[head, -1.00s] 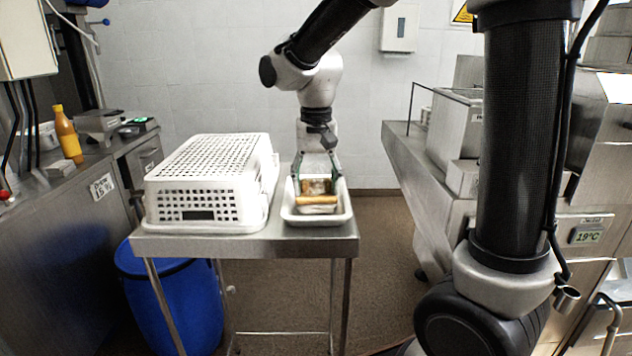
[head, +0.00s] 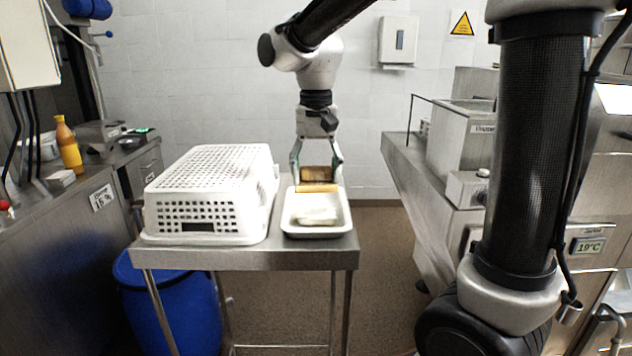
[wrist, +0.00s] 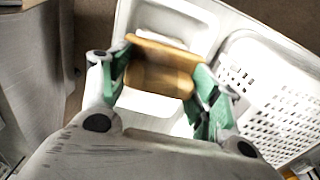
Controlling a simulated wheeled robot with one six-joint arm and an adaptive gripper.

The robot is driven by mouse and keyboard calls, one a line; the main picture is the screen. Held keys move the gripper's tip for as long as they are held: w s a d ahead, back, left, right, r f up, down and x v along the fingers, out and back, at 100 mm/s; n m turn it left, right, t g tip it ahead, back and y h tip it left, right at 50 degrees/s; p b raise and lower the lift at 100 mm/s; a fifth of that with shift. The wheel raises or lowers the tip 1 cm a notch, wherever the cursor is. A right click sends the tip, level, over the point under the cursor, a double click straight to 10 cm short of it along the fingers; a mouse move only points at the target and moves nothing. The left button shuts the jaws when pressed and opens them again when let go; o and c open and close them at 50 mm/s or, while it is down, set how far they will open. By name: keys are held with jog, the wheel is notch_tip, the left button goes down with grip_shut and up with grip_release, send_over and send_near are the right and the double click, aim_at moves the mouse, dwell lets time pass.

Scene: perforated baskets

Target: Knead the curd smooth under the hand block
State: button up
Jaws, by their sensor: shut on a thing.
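My gripper (head: 316,170) is shut on a brown wooden hand block (head: 318,182), its green-padded fingers on the block's two sides. The block also shows between the fingers in the wrist view (wrist: 161,68). It is held above the far part of a white tray (head: 337,230), apart from the curd. The curd (head: 316,216) is a pale, low mass on the tray floor, nearer the front. In the wrist view the curd (wrist: 160,38) is mostly hidden behind the block. How smooth its surface is cannot be told.
A white perforated basket (head: 262,205) stands upside down left of the tray on the same steel table (head: 255,256), which also shows close beside it in the wrist view. A blue barrel (head: 170,305) stands below. Steel counters flank both sides.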

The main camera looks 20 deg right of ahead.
jog(key=shift+r, duration=0.75)
jog(key=shift+f, duration=0.1)
jog(key=shift+f, duration=2.9)
jog(key=shift+f, duration=0.5)
jog(key=shift+r, duration=3.5)
jog(key=shift+f, duration=3)
jog(key=shift+f, duration=0.5)
